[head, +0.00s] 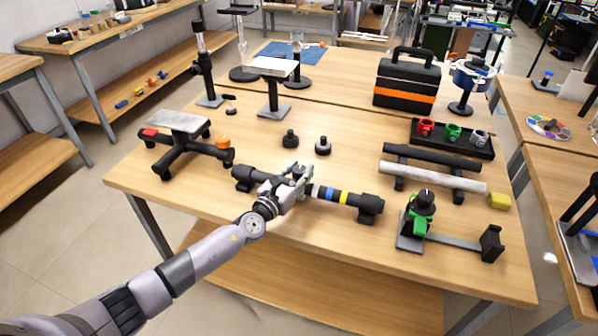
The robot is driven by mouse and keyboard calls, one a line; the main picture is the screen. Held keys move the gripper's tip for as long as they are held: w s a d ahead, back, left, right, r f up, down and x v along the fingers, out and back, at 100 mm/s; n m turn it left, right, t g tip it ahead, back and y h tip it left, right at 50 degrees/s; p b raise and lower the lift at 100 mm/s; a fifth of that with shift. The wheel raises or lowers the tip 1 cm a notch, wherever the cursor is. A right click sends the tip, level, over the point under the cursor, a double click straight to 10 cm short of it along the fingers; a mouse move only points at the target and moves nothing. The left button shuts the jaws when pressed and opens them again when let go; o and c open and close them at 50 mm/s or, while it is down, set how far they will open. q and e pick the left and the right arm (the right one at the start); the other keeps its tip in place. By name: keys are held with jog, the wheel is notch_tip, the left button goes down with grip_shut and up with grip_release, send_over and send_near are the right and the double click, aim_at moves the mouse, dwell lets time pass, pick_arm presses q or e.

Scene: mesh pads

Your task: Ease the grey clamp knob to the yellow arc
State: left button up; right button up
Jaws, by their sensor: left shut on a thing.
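A dark horizontal bar (358,199) with blue and yellow bands lies near the front middle of the table, on black end feet. My left gripper (299,171) reaches in from the left and is over this bar, left of the bands. It is shut on a small grey knob, mostly hidden by the fingers. I cannot tell whether this band is the yellow arc, and the knob's turned position is not readable. My right gripper is not in view.
Two black knobs (290,139) stand behind the bar. A black stand with an orange knob (223,141) is at left. Bare tabletop lies around the bar.

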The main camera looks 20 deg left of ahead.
pick_arm(q)
jog(key=shift+c, duration=1.1)
jog(key=shift+d+r+n+y+p, duration=0.1)
jog(key=shift+n+y+p, duration=0.2)
jog(key=shift+y+p, duration=0.35)
jog(key=n+y+p, duration=0.2)
jog(key=shift+t+y+p, duration=0.3)
jog(key=shift+y+p, duration=0.05)
jog(key=shift+p, duration=0.05)
jog(key=shift+d+n+y, duration=0.1)
jog(key=shift+n+y, duration=0.4)
jog(key=shift+y, duration=0.2)
jog(key=n+y, duration=0.1)
jog(key=y, duration=0.2)
jog(key=shift+f+n, duration=0.2)
jog(key=shift+n, duration=0.2)
jog(key=shift+f+n+g+y+b, duration=0.1)
jog(key=shift+n+g+y+b, duration=0.4)
jog(key=shift+n+y, duration=0.55)
jog(key=n+g+y+b, duration=0.1)
jog(key=y+b, duration=0.1)
jog(key=n+g+y+b, duration=0.2)
jog(key=y, duration=0.1)
jog(key=shift+n+y, duration=0.25)
jog(key=shift+y, duration=0.1)
jog(key=shift+n+g+y+b, duration=0.9)
jog(key=shift+g+y+b, duration=0.1)
jog(key=shift+g+b, duration=0.25)
jog(key=shift+r, duration=0.25)
